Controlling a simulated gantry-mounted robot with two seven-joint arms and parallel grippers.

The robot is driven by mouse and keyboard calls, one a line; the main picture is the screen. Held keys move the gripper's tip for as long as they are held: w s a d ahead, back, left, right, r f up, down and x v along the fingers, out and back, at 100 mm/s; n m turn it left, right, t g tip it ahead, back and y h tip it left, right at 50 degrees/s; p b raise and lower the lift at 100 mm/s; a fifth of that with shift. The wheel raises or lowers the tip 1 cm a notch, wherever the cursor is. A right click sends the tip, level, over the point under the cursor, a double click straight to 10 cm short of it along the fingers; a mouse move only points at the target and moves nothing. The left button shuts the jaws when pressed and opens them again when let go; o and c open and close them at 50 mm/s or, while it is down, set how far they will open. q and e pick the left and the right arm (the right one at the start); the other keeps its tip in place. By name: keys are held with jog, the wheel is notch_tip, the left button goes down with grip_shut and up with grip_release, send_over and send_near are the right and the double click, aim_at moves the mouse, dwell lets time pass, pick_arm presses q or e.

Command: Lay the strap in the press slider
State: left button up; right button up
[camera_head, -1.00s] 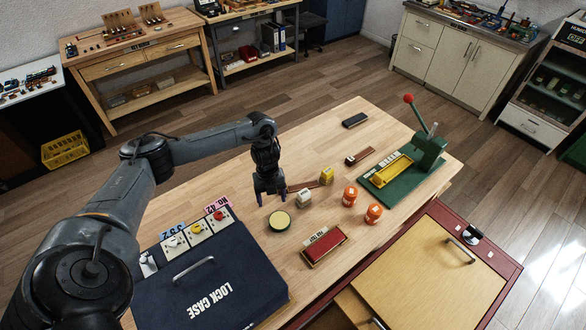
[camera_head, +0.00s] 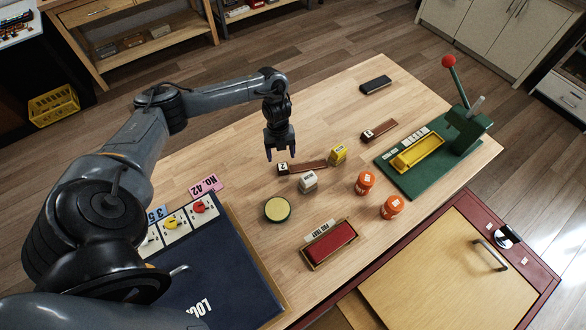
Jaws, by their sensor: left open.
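A brown strap-like strip (camera_head: 309,164) lies on the wooden table, with a dark-and-white block marked 2 (camera_head: 283,168) at its left end. A similar brown strip (camera_head: 381,129) with a small marked block lies farther back right. The press (camera_head: 468,132) is green with a red-knobbed lever. Its yellow slider (camera_head: 420,152) sits on the green base and looks empty. My left gripper (camera_head: 281,156) is open and empty, fingers pointing down, just above the marked block end of the nearer strip. I cannot tell if it touches. My right gripper is out of view.
A yellow block (camera_head: 338,154) and a white block (camera_head: 308,181) stand close to the nearer strip. Two orange jars (camera_head: 365,183), (camera_head: 392,207), a round tin (camera_head: 277,209), a red-filled tray (camera_head: 329,246) and a dark lock case (camera_head: 215,270) occupy the front. A black block (camera_head: 376,85) lies behind.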

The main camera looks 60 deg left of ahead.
aim_at(283, 166)
pick_arm(q)
jog(key=shift+d+f, duration=0.15)
jog(key=shift+f, duration=0.95)
jog(key=shift+d+f, duration=0.2)
jog(key=shift+f, duration=0.95)
jog(key=shift+d+f, duration=0.15)
jog(key=shift+f, duration=0.95)
jog(key=c, duration=1.2)
